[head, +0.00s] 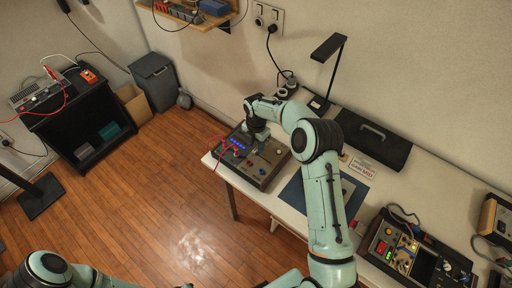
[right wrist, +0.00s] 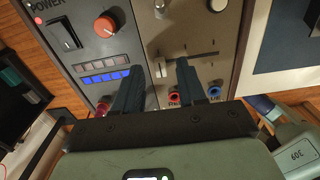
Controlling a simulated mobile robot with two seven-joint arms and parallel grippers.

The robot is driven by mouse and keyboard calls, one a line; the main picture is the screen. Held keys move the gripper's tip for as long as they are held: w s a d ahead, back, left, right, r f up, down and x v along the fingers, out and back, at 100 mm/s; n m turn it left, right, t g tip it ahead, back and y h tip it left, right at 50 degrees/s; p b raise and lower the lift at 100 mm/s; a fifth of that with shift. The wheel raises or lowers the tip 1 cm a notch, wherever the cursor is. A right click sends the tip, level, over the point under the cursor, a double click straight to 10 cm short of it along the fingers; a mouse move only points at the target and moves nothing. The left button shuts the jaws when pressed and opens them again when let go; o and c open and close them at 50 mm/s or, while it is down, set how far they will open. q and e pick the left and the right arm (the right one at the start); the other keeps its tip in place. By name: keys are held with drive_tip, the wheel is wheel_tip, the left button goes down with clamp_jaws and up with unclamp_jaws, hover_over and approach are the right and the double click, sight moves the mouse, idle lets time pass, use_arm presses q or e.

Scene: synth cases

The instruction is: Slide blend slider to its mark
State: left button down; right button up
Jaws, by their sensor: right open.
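The control box (head: 262,178) stands at the left end of the white table. In the right wrist view its beige panel (right wrist: 203,38) has a straight slider slot (right wrist: 203,56) with tick marks. A small pale piece, seemingly the slider's handle (right wrist: 161,70), shows at the slot's left part, between my fingers. I cannot tell which tick is the mark. My right gripper (right wrist: 156,66) is open, its two dark fingers over the panel on either side of that piece. I cannot tell whether they touch it. In the head view my right gripper (head: 259,138) is above the box. My left gripper is out of view.
A desk lamp (head: 328,48) and black case (head: 377,145) stand farther along the table. A dark blue mat (head: 291,196) lies beside the box.

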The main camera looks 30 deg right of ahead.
sight(271, 162)
drive_tip(key=shift+f, duration=1)
